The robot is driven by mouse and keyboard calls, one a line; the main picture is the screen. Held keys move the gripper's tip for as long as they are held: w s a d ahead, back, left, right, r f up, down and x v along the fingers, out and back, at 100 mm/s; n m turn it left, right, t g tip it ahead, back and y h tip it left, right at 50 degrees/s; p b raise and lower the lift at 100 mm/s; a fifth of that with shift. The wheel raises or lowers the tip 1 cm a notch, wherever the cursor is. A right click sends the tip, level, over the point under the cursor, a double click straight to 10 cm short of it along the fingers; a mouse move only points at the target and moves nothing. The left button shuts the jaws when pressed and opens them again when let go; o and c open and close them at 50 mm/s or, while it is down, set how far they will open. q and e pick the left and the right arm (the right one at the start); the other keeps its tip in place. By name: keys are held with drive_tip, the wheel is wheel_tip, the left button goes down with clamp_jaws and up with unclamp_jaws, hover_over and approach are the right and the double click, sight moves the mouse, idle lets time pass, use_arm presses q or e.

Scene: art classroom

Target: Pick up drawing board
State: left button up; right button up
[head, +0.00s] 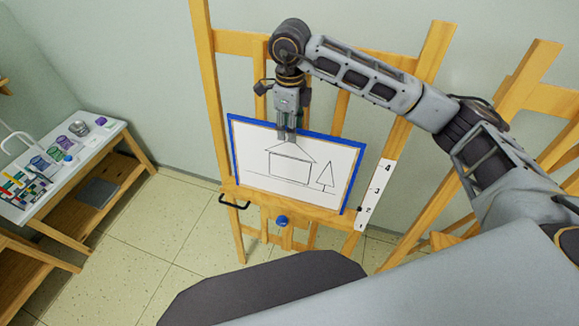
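The drawing board (262,165) is a white panel with a blue edge and a line drawing of a house and a tree. It rests upright, leaning back slightly, on the ledge of a wooden easel (300,212). My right gripper (287,137) points down at the middle of the board's top edge, and its fingers overlap the upper part of the board. The fingers look close together, but I cannot tell whether they pinch the board. My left gripper is out of view.
A white-topped side table (105,132) with cups and paints stands at the left. Another wooden easel (524,85) stands at the right, near my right arm. A wall is close behind the easel. Tiled floor (160,225) is clear between the table and the easel.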

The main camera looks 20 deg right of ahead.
sight(291, 151)
drive_tip(key=shift+f, duration=0.65)
drive_tip(key=shift+f, duration=0.15)
drive_tip(key=shift+s+d+f+p, duration=0.15)
drive_tip(key=shift+f+p, duration=0.35)
drive_tip(key=shift+f, duration=0.35)
drive_tip(key=shift+s+f+p, duration=0.1)
drive_tip(key=shift+f+p, duration=0.35)
drive_tip(key=shift+f, duration=1.15)
clamp_jaws()
drive_tip(key=shift+r, duration=0.1)
